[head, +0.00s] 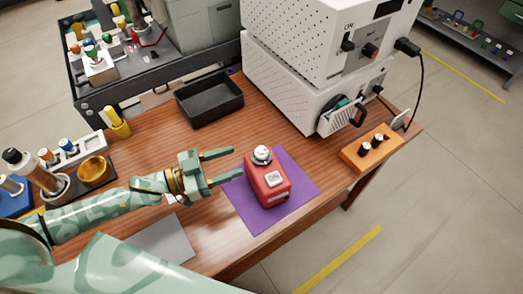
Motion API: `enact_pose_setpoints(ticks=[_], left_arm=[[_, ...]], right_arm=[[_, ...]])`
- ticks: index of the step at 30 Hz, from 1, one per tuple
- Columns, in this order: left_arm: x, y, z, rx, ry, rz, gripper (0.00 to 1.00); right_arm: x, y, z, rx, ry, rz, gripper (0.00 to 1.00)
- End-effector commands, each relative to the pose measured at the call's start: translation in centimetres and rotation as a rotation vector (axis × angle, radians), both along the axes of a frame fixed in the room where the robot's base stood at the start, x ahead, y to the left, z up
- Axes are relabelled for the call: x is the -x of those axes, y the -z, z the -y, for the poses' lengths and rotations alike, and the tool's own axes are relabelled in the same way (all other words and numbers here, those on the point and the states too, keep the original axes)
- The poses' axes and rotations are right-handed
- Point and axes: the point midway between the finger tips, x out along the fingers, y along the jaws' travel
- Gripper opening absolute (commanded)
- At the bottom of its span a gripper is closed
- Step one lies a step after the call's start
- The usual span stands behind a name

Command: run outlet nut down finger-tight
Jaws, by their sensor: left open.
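A red boxy device (267,180) stands on a purple mat (302,180) near the middle of the table. A round silver-grey fitting (261,154) sits on its top at the far end; I cannot tell for sure whether this is the outlet nut. A pale square label or plate lies on its upper face. My left gripper (236,163) is open and empty, with its fingers pointing right. It is just left of the red device, and its fingertips look apart from the fitting. My right gripper is not in view.
A black tray (209,100) lies behind the gripper. White stacked instruments (310,70) stand at the back right, with an orange block (370,149) in front. A brass bowl (95,170) and yellow-handled tool (117,122) are at left. A grey plate (160,243) lies near the front edge.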

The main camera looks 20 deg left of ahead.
Motion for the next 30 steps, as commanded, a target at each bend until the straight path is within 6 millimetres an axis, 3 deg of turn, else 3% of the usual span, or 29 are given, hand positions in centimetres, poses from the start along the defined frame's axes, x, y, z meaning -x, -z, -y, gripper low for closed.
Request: enact_pose_setpoints(ticks=[3,10,23,24,28,30], left_arm=[[-2.1,0.0,2.4,0.003,0.001,0.004,0.51],[-4.8,0.0,5.7,0.002,0.002,0.002,0.51],[-5.7,0.0,6.9,0.000,0.001,0.000,0.51],[-5.7,0.0,6.9,0.000,0.001,0.000,0.48],[-5.7,0.0,6.9,0.000,0.001,0.000,0.12],[-5.7,0.0,6.9,0.000,0.001,0.000,0.08]], right_arm=[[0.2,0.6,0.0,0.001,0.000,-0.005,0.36],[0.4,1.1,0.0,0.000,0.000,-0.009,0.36],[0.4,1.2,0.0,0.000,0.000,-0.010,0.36],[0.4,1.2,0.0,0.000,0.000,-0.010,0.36],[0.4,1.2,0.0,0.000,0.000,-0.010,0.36],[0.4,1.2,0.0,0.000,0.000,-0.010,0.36]])
